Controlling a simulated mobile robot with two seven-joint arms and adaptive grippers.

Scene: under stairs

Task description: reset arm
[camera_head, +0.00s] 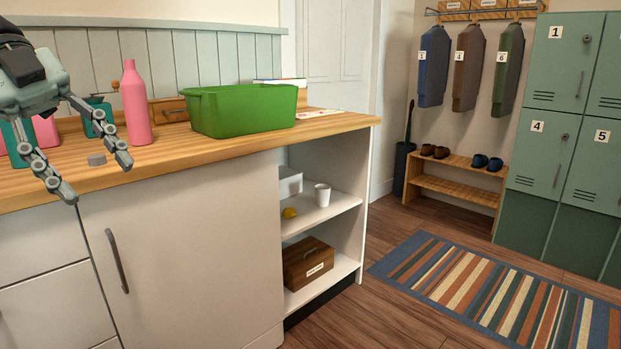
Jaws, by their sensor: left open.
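My left gripper (97,181) comes in at the upper left. Its two fingers are spread wide and hang in front of the wooden counter (225,142), with nothing between them. A pink bottle (136,104) stands upright just right of the gripper, and a green tub (243,110) stands further right. Teal and pink items behind the gripper are partly hidden by it. My right gripper is not in view.
At right are green lockers (548,130), a shoe bench (456,186) and a striped rug (490,290).

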